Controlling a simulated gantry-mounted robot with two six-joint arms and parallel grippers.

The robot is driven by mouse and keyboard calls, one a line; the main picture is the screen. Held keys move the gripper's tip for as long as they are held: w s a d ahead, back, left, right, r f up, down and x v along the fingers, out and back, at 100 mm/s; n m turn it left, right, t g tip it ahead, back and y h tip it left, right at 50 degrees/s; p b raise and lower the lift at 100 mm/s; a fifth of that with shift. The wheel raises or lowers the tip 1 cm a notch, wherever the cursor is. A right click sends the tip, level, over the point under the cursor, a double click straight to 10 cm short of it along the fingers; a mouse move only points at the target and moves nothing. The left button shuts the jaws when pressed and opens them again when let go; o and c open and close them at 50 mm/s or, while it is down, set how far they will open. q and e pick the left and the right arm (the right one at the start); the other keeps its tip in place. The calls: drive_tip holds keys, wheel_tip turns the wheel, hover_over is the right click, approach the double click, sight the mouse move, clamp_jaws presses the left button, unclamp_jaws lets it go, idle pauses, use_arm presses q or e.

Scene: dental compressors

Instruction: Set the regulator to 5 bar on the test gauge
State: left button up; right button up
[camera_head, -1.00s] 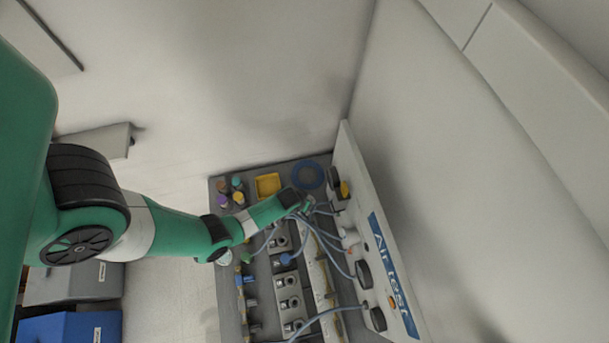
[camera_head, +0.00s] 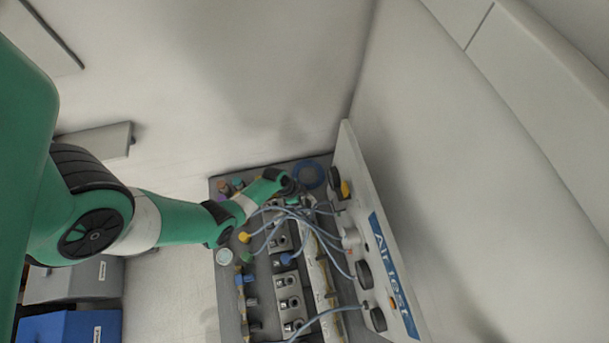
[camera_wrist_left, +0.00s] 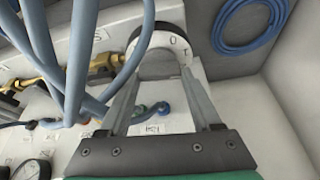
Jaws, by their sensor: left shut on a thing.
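My left gripper (camera_head: 292,190) is at the far end of the bench, beside the Air test panel (camera_head: 385,262). In the left wrist view my left gripper (camera_wrist_left: 160,78) has its two fingers on either side of a round dark knob with a white marked ring (camera_wrist_left: 160,42), and is shut on it. This looks like the regulator knob; its setting is not readable. My right gripper is not in view.
Blue-grey hoses (camera_head: 318,232) loop across the bench, and several pass close to the left finger in the wrist view (camera_wrist_left: 75,60). A coiled blue hose (camera_head: 309,174) lies at the far end. Fittings (camera_head: 288,281) line the bench. A wall stands behind the panel.

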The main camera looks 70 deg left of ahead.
use_arm(q)
drive_tip(key=m+h+p, duration=0.1)
drive_tip(key=m, duration=0.1)
drive_tip(key=shift+a+m+g, duration=0.1)
drive_tip(key=shift+m+g, duration=0.2)
drive_tip(key=shift+m, duration=0.1)
drive_tip(key=m+h, duration=0.1)
drive_tip(key=m, duration=0.1)
drive_tip(key=shift+w+m+g, duration=0.1)
drive_tip(key=shift+m+g, duration=0.2)
drive_tip(key=shift+m, duration=0.1)
drive_tip(key=shift+f+m+g+h+b, duration=0.1)
drive_tip(key=shift+m+g+h+b, duration=0.25)
drive_tip(key=shift+m, duration=0.85)
drive_tip(key=shift+m+g+h+b, duration=0.3)
drive_tip(key=shift+m+b, duration=0.4)
drive_tip(key=shift+m, duration=0.5)
drive_tip(key=o, duration=1.4)
